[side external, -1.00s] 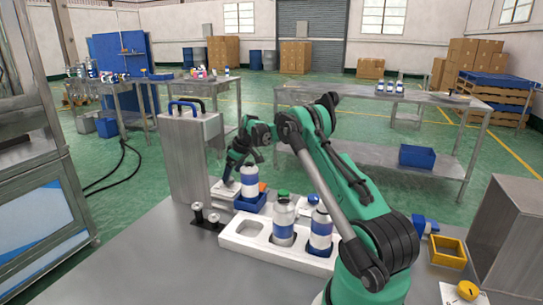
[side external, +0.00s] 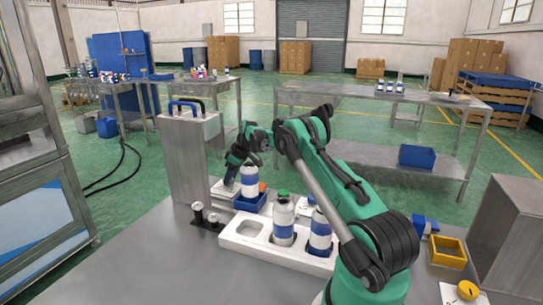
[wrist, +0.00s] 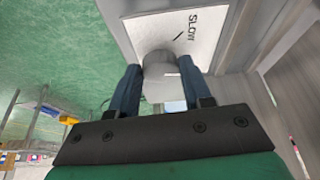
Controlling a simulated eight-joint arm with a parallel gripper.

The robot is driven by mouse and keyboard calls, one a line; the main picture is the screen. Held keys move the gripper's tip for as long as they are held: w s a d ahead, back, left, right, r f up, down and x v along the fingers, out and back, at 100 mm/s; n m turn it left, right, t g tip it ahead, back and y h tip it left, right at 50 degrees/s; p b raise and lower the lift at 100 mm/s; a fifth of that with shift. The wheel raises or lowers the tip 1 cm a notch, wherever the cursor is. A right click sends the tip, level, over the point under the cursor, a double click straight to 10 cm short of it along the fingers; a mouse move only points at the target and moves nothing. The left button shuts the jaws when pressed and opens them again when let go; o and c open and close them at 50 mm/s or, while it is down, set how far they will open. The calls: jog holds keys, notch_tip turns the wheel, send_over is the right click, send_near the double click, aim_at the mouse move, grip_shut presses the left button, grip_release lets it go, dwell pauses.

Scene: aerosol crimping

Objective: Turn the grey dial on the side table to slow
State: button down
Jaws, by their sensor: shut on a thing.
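The grey dial (wrist: 158,68) sits between my fingertips in the wrist view, against a white plate (wrist: 181,28) marked SLOW with a short dark line by the word. My gripper (wrist: 159,80) is shut on the dial, one dark blue finger on each side. The dial's pointer cannot be made out. In the side view my gripper (side external: 232,173) is low at the white plate (side external: 221,190), behind the blue tray and beside the tall grey panel. The dial is hidden there.
A blue tray (side external: 249,207) with a blue-and-white can (side external: 249,182) stands close to my gripper. A white rack (side external: 252,239) with cans is in front. A tall grey panel (side external: 183,160) rises to the left. Two metal posts (side external: 206,216) stand near the tray.

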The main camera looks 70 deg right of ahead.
jog(key=n+y, duration=0.1)
jog(key=n, duration=0.2)
jog(key=shift+d+n, duration=0.15)
jog(key=shift+n, duration=0.15)
jog(key=shift+c, duration=1.9)
grip_release()
jog(key=shift+r, duration=0.1)
jog(key=shift+v, duration=2.7)
jog(key=shift+d, duration=0.1)
